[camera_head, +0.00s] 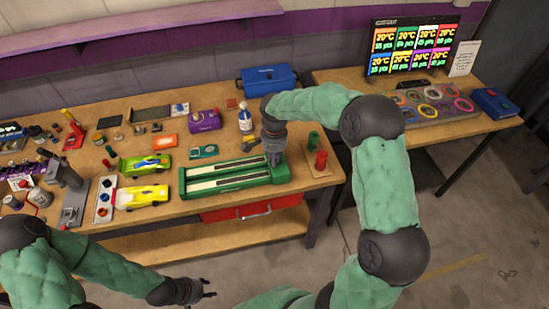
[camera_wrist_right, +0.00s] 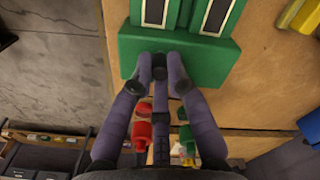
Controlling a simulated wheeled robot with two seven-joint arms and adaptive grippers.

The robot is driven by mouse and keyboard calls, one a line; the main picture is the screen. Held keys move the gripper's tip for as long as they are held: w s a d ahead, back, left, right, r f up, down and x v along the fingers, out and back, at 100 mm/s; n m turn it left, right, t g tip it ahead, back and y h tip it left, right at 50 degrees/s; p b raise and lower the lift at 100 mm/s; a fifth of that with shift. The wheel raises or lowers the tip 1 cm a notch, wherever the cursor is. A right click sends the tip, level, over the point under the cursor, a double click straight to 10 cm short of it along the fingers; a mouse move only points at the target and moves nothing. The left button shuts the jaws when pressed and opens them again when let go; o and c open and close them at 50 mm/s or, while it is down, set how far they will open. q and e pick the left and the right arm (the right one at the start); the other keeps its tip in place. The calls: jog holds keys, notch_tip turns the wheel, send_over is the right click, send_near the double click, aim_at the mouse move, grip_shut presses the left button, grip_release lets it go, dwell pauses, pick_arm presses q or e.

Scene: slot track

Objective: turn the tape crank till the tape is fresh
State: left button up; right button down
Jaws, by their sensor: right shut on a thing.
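The green tape unit (camera_head: 235,184) lies on the bench, with two long white-edged dark strips along its top. Its right end also shows in the right wrist view (camera_wrist_right: 185,65). My right gripper (camera_head: 275,158) is at that end, pointing down. In the right wrist view its fingers (camera_wrist_right: 160,72) close on a small dark part at the edge of the unit, seemingly the crank; the fingers hide most of it. I cannot tell how fresh the tape is. My left gripper (camera_head: 208,288) is empty and open, low in front of the bench and away from the unit.
Red and green cylinders (camera_head: 321,160) stand right of the unit, close to my right gripper. A yellow toy car (camera_head: 141,196) and a green one (camera_head: 145,165) are to the left. A blue toolbox (camera_head: 268,80) stands behind. A red drawer (camera_head: 250,209) sits below the bench top.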

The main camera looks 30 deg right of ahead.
jog(key=c, duration=1.2)
grip_release()
notch_tip(320, 180, up, 12)
